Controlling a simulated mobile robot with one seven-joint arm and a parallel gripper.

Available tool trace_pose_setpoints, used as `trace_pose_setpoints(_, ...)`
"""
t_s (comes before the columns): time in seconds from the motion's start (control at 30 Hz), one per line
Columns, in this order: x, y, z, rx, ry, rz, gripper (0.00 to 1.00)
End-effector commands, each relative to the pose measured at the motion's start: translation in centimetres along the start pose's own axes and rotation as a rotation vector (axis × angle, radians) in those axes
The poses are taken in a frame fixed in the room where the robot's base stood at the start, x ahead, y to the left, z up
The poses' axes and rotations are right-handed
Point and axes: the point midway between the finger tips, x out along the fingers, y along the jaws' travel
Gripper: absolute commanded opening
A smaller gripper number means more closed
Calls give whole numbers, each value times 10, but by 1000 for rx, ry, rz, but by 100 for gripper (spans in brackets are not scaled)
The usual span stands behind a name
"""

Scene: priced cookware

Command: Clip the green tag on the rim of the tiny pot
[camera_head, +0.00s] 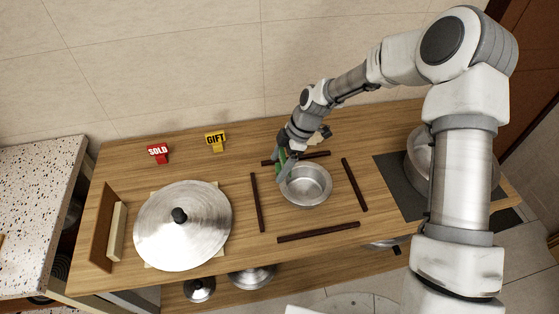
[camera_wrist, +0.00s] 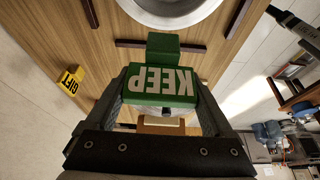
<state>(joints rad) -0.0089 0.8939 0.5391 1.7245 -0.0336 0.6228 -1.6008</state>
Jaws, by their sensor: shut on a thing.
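The green tag (camera_wrist: 160,84), lettered KEEP, is between the two fingers of my gripper (camera_wrist: 164,92) in the wrist view. My gripper is shut on it. In the head view the green tag (camera_head: 282,158) shows as a thin green patch under my gripper (camera_head: 288,153), partly hidden by it. The tiny pot (camera_head: 306,186), an open round metal pot, stands on the wooden counter, just right of and in front of the tag. Its rim (camera_wrist: 172,22) shows at the top of the wrist view, with a visible gap from the tag there.
Dark strips (camera_head: 318,232) lie around the tiny pot on the wooden counter (camera_head: 240,250). A yellow GIFT tag (camera_head: 216,141) and a red SOLD tag (camera_head: 158,152) stand at the back left. A large lidded pan (camera_head: 190,235) is left. A bigger pot (camera_head: 420,160) is right.

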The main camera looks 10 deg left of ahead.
Motion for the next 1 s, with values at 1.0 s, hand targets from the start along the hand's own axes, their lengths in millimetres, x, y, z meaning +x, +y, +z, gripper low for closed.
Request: trace_pose_setpoints(1.0, 44, 0, 20, 5, 3, 1, 33)
